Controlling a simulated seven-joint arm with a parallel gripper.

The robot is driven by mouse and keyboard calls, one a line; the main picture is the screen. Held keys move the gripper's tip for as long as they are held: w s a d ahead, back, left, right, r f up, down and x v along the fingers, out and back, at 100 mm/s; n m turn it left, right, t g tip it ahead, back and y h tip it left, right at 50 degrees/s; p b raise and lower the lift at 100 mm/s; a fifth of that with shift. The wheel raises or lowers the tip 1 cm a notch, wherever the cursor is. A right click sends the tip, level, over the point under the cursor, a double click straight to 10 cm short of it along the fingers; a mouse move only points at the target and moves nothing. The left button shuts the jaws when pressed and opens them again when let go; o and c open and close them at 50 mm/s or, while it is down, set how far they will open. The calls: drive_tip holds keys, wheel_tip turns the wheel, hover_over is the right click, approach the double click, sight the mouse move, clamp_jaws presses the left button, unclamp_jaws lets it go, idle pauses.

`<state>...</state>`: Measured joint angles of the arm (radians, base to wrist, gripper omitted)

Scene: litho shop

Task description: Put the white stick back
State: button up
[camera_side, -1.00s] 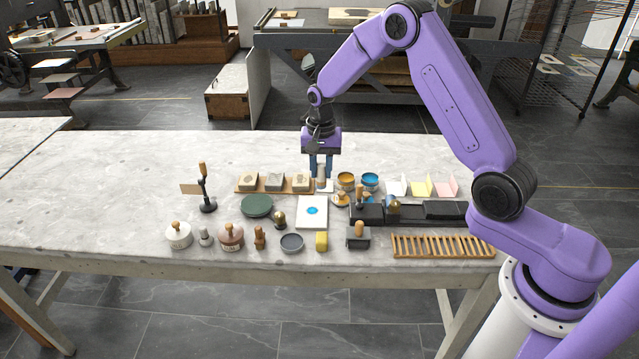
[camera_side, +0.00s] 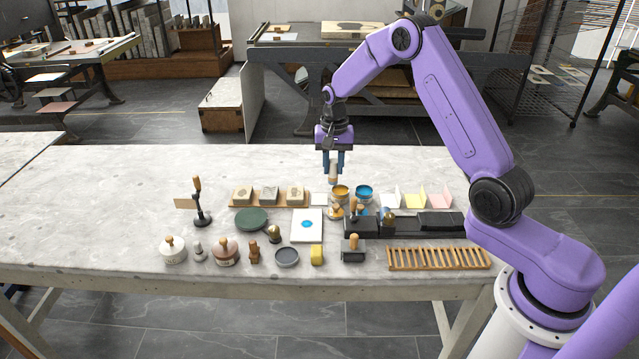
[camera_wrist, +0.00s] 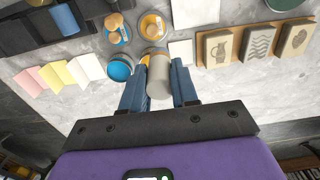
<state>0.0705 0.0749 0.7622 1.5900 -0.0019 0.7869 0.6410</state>
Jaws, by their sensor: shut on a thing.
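My gripper (camera_side: 333,170) is shut on a short pale stick (camera_wrist: 159,78), whitish grey with a tan band toward its end. It hangs upright between the blue fingers, above the table. In the side view the stick shows below the fingers (camera_side: 333,178), just behind the yellow-rimmed tin (camera_side: 340,196). In the wrist view the gripper (camera_wrist: 160,92) reaches toward that tin (camera_wrist: 148,54), and the stick covers part of it. A small white square pad (camera_side: 318,200) lies bare left of the tin; it also shows in the wrist view (camera_wrist: 181,53).
A blue tin (camera_side: 364,195) stands right of the yellow one. A wooden board with several carved blocks (camera_side: 269,193) is to the left. Coloured cards (camera_side: 415,200), dark trays (camera_side: 440,222) and a slatted wooden rack (camera_side: 438,258) are to the right. The back of the table is clear.

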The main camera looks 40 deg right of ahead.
drive_tip(key=w+f, duration=0.6)
drive_tip(key=shift+d+f, duration=0.25)
drive_tip(key=shift+d, duration=0.15)
drive_tip(key=shift+f, duration=1.5)
drive_tip(key=shift+f, duration=0.1)
drive_tip(key=o, duration=0.7)
drive_tip(key=shift+c, duration=0.2)
